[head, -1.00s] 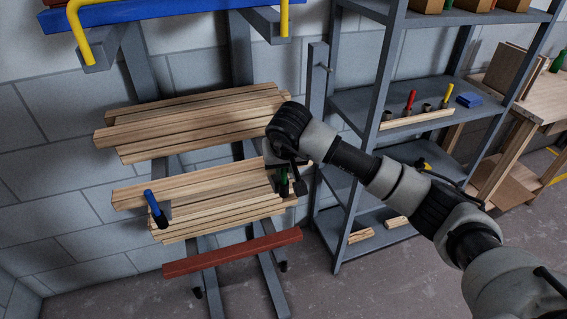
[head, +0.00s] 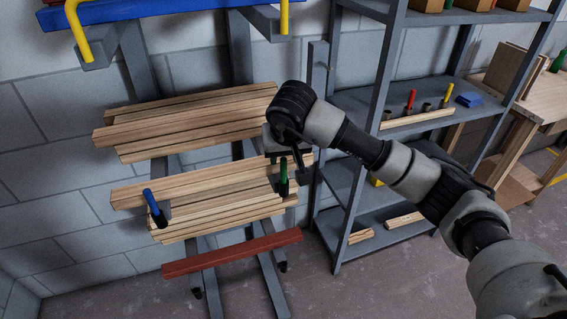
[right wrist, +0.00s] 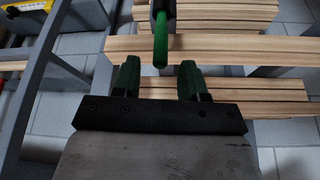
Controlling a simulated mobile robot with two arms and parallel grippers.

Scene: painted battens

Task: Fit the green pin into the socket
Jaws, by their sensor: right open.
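The green pin (head: 283,178) stands upright at the right front end of the lower batten stack, against the rack arm's tip. In the right wrist view the green pin (right wrist: 160,46) points down between and just beyond my fingertips. My right gripper (head: 299,168) is beside it, open and empty, its two dark green fingers (right wrist: 158,78) apart on either side of the pin's line. I see no contact with the pin. Small grey cylinders that look like sockets (head: 427,107) stand on a wooden strip on the shelf. My left gripper is not in view.
Light battens (head: 190,120) lie on the rack's arms. A blue pin (head: 154,208) stands at the left arm's end. A red batten (head: 230,254) lies below. The grey shelf unit (head: 345,105) at right holds the strip (head: 417,119) with red and yellow pins, and a blue block (head: 469,99).

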